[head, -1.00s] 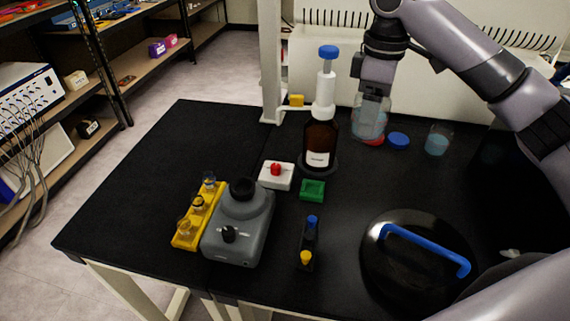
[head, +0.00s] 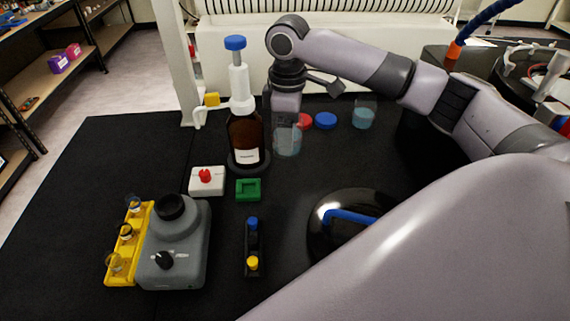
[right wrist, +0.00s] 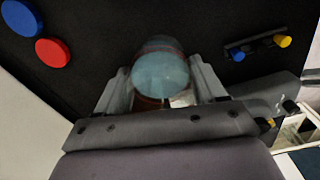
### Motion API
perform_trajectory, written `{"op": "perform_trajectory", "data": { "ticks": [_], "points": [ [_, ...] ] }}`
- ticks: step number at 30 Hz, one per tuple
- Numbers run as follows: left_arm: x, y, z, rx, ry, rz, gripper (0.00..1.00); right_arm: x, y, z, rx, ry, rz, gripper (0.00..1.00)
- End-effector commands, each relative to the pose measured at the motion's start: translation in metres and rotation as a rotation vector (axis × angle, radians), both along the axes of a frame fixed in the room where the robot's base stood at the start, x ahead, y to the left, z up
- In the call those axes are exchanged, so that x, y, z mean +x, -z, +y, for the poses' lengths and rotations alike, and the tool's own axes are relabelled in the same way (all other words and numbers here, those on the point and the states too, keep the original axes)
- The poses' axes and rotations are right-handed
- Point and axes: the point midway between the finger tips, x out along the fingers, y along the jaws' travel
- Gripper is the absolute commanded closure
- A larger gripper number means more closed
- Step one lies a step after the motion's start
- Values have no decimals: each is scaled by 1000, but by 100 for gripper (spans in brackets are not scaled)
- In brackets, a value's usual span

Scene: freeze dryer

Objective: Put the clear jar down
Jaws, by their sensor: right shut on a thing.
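The clear jar (head: 288,143) is just right of the brown bottle, in front of the red lid, in the head view. My right gripper (head: 287,127) comes down on it from above and is shut on it. In the right wrist view the jar (right wrist: 160,72) sits between both fingers, with a pale blue look inside. I cannot tell whether its base touches the black table (head: 95,180). My left gripper is not in view.
The brown bottle (head: 245,135) with a white dispenser stands close left of the jar. A red lid (head: 305,121), blue lid (head: 326,121) and beaker (head: 363,116) are behind right. A green holder (head: 248,189) lies in front. Bare table lies right of the holder.

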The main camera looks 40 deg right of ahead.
Motion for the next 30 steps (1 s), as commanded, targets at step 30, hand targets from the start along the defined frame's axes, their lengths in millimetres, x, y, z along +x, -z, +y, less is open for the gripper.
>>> {"op": "perform_trajectory", "data": {
  "ticks": [30],
  "points": [
    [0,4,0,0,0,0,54,0,97,0,1,-1,-2,70]
  ]
}}
